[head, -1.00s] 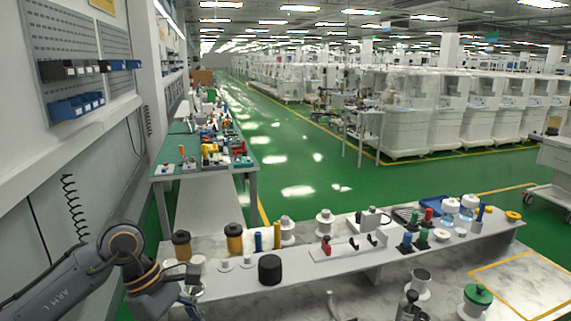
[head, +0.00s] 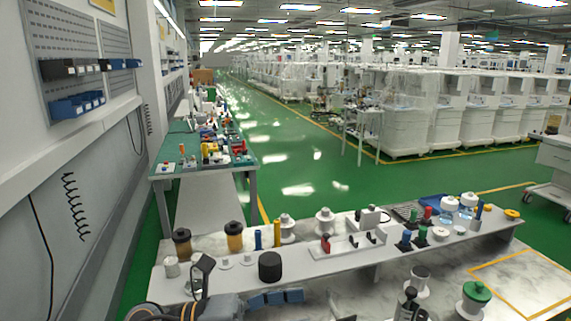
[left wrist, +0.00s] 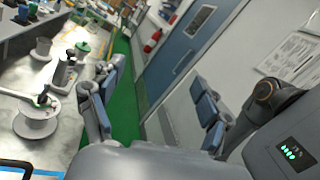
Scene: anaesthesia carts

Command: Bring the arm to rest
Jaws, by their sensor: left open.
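My left arm comes in along the bottom edge of the head view, over the near side of the white workbench. Its gripper (head: 252,280) is open, with blue pads showing on one finger and nothing seen between the fingers. In the left wrist view the same gripper (left wrist: 155,108) has its two blue-padded fingers wide apart, with green floor and a wall with a blue door behind the gap. My right gripper is not in view.
The white workbench (head: 345,262) holds a black cylinder (head: 270,266), spools, bottles and small parts. A green-topped bench (head: 165,177) stands along the left wall. A green-lidded spool (head: 476,300) is at the lower right. The green aisle beyond is clear.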

